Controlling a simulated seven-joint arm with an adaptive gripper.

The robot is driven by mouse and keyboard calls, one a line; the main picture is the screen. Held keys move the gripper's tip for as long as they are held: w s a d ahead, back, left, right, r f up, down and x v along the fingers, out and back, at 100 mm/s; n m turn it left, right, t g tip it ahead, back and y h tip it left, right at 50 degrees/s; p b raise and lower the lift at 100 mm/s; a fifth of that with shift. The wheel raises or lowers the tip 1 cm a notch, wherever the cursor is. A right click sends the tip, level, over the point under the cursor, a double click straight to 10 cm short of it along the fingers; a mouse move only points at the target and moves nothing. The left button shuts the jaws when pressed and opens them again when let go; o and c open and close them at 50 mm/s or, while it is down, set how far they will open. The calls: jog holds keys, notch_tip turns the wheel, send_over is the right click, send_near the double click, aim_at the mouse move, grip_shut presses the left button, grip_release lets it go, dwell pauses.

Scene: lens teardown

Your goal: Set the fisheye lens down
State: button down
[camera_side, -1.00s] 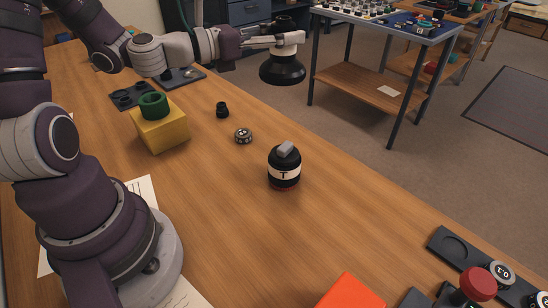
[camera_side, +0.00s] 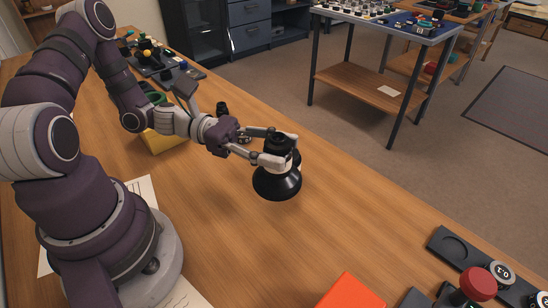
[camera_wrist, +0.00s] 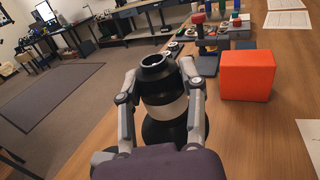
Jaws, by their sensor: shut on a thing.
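The fisheye lens (camera_side: 278,184) is black, with a narrow top and a wide flared lower end. My gripper (camera_side: 277,157) is shut around its upper part and holds it roughly upright over the wooden table. I cannot tell whether its lower end clears the tabletop. In the wrist view the lens (camera_wrist: 160,78) stands between the two fingers (camera_wrist: 161,98), with an open black ring on top, a pale band and a dark flared base.
An orange-red block (camera_side: 350,292) stands at the front; it also shows in the wrist view (camera_wrist: 247,75). A yellow block (camera_side: 165,140) is behind my arm. Bare table lies in front of the lens.

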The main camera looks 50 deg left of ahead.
jog(key=s+d+f+m+g+h, duration=0.2)
jog(key=s+m+g, duration=0.3)
jog(key=s+g, duration=0.35)
jog(key=shift+t, duration=0.45)
jog(key=shift+s+d+f, duration=0.1)
jog(key=shift+f, duration=3.25)
jog(key=shift+f, duration=0.55)
jog(key=c, duration=0.6)
grip_release()
jog(key=shift+o, duration=0.2)
